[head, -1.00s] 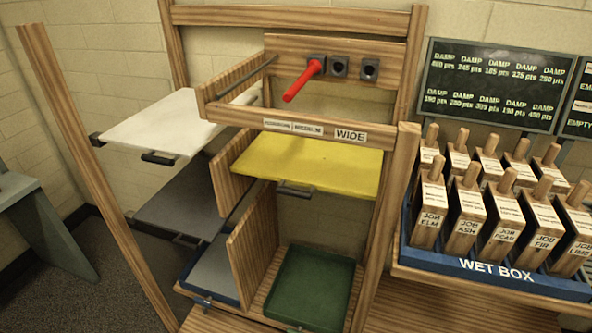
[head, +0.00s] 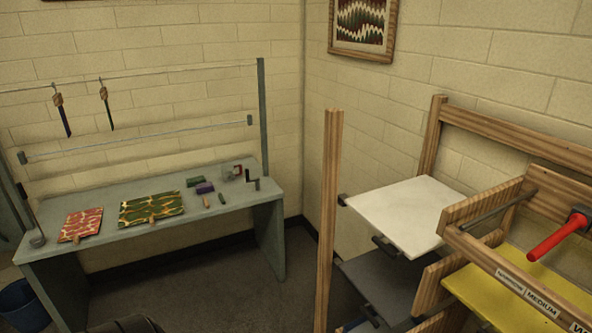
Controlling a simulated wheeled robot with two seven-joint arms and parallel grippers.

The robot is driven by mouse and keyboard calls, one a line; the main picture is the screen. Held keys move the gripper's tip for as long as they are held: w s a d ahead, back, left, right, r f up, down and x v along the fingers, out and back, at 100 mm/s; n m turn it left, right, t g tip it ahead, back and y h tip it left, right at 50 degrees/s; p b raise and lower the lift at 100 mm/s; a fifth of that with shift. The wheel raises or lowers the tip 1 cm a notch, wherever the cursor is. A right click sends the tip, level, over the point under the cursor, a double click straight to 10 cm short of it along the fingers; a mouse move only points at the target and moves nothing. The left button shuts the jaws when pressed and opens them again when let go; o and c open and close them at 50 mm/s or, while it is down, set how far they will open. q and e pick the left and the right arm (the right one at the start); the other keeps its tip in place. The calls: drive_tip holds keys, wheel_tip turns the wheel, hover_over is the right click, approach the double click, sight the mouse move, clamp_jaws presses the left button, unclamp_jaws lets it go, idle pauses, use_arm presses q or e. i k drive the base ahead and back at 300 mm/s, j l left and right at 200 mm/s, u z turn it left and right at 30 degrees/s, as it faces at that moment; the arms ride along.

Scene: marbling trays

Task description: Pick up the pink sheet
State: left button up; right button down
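No plainly pink sheet shows. A red-and-cream marbled sheet (head: 81,222) lies flat at the left end of the grey-green table (head: 225,222), with a small tan piece at its front edge. A larger green, red and yellow marbled sheet (head: 165,203) lies to its right, also with a small tan piece at its front. Neither of my grippers is in view.
A wooden rack at right holds a white board (head: 405,212), a grey board (head: 378,280) and a yellow board (head: 500,293); a red handle (head: 557,238) sticks out there. Small blocks (head: 204,188) lie on the table. A dark blue bucket (head: 18,300) stands at left. Dark floor (head: 215,300) is open in front.

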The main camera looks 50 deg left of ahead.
sight(76, 224)
drive_tip(key=u, duration=2.85)
drive_tip(key=i+j+z, duration=0.15)
drive_tip(key=i, duration=0.35)
drive_tip(key=i+j+z, duration=0.2)
drive_tip(key=i, duration=0.25)
drive_tip(key=j, duration=0.1)
